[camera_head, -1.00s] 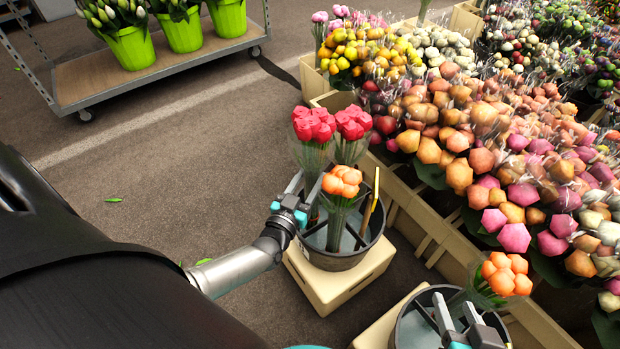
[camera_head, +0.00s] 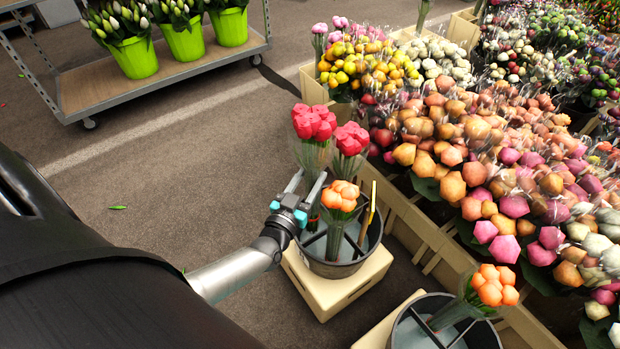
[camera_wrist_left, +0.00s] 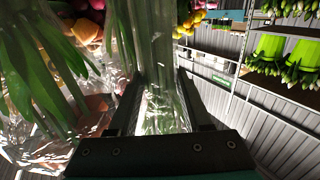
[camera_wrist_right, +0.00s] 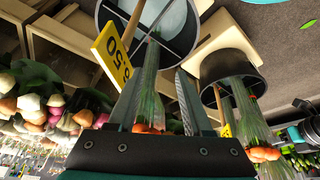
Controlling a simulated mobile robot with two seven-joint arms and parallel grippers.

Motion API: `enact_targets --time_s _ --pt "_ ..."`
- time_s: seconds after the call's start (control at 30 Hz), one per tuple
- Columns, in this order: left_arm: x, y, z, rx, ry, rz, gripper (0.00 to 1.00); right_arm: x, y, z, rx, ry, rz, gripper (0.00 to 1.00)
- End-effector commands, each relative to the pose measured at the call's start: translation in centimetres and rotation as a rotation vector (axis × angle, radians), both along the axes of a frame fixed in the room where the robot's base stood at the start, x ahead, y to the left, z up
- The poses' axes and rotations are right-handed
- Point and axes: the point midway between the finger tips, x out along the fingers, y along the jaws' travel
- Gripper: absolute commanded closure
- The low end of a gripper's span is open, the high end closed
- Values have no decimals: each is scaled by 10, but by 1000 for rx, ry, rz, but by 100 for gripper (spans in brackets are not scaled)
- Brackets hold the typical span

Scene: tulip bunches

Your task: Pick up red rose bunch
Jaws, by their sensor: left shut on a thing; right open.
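Two red rose bunches show in the head view: a left one (camera_head: 314,122) and a right one (camera_head: 350,139). My left gripper (camera_head: 308,188) is shut on the stems of the left bunch, above the left side of a round divided bucket (camera_head: 345,269). The held bunch is upright, with its heads higher than the right bunch's. Its wrapped stems (camera_wrist_left: 158,70) run between the fingers in the left wrist view. The right bunch stands in the bucket, partly behind an orange bunch (camera_head: 340,195). My right gripper (camera_wrist_right: 158,98) is open, seen only in the right wrist view.
A second divided bucket (camera_head: 497,336) with an orange bunch (camera_head: 494,286) is at the front. A yellow sign (camera_head: 371,203) stands in the first bucket. Crates of flowers (camera_head: 430,235) border the right. Green pots (camera_head: 184,38) stand on a cart.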

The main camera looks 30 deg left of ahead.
Motion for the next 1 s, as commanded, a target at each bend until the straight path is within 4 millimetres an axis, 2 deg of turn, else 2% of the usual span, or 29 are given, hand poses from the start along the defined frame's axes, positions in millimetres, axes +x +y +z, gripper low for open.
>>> enact_targets --time_s 0.03,0.53,1.0 --pt "0 0 8 1 -4 1 100 0 0 -4 -1 10 0 50" --pt "0 0 45 -1 -3 1 100 -9 -1 -61 -11 90 4 50" --pt "0 0 85 -1 -3 0 100 -35 -7 -114 -26 161 7 50"
